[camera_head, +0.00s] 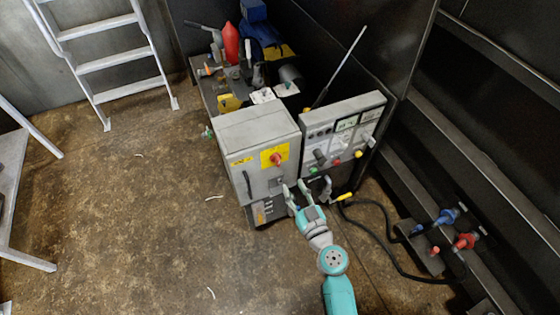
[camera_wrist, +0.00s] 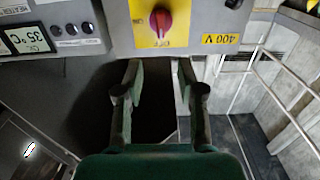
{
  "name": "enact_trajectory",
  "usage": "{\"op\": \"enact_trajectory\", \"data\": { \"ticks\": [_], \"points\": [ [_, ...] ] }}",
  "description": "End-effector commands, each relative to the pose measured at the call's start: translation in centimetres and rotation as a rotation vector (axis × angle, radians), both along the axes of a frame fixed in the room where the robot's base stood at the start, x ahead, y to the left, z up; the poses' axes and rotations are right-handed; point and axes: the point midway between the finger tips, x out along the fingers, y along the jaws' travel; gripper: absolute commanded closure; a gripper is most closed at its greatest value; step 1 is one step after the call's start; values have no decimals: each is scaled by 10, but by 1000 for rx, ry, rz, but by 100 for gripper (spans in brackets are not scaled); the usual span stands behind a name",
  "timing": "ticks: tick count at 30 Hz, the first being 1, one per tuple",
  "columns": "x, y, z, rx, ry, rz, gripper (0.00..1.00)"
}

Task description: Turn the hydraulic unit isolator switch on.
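The isolator switch is a red rotary knob (camera_head: 276,159) on a yellow plate on the front of a grey cabinet (camera_head: 252,128). In the wrist view the red knob (camera_wrist: 160,20) is at the top centre, its grip bar roughly upright in the picture.
A control panel (camera_head: 345,125) with displays and buttons stands right of the cabinet. A black cable (camera_head: 385,240) runs over the floor to blue and red fittings (camera_head: 455,228). A cluttered bench (camera_head: 207,92) is behind. The floor at front left is open; a ladder (camera_head: 112,60) stands beyond.

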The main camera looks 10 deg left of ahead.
Motion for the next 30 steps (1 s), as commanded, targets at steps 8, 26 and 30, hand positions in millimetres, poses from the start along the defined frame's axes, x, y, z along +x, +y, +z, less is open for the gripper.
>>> {"op": "enact_trajectory", "data": {
  "ticks": [8, 26, 30],
  "points": [
    [21, 16, 3, 3, -8, 7, 61],
    [89, 61, 2, 3, -6, 5, 61],
    [92, 63, 2, 1, -4, 5, 61]
  ]
}}
